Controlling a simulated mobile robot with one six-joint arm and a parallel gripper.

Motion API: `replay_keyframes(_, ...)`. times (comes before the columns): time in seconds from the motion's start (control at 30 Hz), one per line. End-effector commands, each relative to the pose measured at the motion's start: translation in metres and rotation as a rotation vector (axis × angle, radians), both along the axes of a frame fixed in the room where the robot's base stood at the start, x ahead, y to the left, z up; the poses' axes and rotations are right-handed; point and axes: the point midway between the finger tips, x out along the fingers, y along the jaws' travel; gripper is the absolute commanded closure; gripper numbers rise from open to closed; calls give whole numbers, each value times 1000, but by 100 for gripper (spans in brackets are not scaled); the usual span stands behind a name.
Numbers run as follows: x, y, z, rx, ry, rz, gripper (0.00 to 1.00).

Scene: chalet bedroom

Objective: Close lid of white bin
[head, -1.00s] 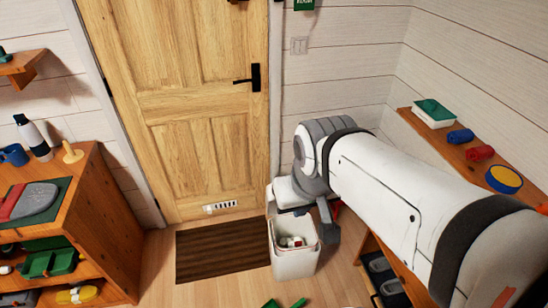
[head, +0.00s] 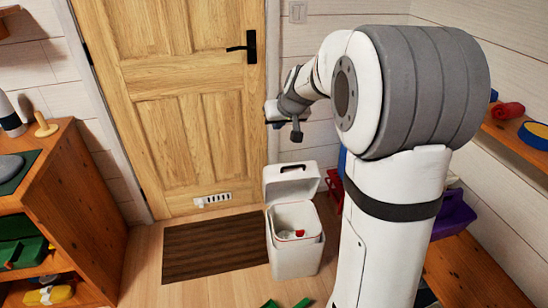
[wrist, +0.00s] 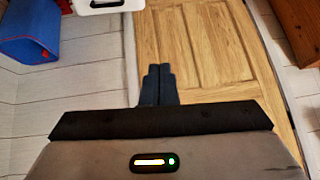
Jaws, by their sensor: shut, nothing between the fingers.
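The white bin (head: 294,262) stands on the floor by the door, right of the doormat. Its lid (head: 291,184) is open, standing up at the back of the bin, with a dark handle slot. Inside the bin are a few whitish items and something red. My gripper is shut and empty; its dark fingertips (wrist: 158,72) show together in the wrist view. In the head view my wrist is raised above and behind the lid, apart from it, and the fingertips are hard to make out. A white edge with a dark handle, apparently the lid (wrist: 103,4), shows at the top of the wrist view.
A wooden door (head: 170,100) is behind, with a brown doormat (head: 215,246) left of the bin. A wooden shelf unit (head: 75,200) stands at left. Red (head: 335,188) and purple (head: 452,215) containers are at right. A blue box with red trim (wrist: 30,35) is near the wall.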

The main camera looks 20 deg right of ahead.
Motion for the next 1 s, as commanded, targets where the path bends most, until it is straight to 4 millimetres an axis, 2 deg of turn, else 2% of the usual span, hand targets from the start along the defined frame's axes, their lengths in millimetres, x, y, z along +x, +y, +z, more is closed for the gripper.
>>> replay_keyframes(0.03, 25, -12, -48, -2, -19, -14, 100)
replay_keyframes(0.2, 96, -51, -134, -29, -99, -59, 100)
replay_keyframes(0.3, 128, -73, -180, -47, -137, -87, 100)
replay_keyframes(0.4, 150, -91, -215, -65, -164, -112, 100)
replay_keyframes(0.5, 164, -103, -238, -79, -180, -128, 100)
replay_keyframes(0.77, 180, -113, -256, -90, -191, -139, 100)
replay_keyframes(1.0, 208, -114, -281, -90, -189, -138, 100)
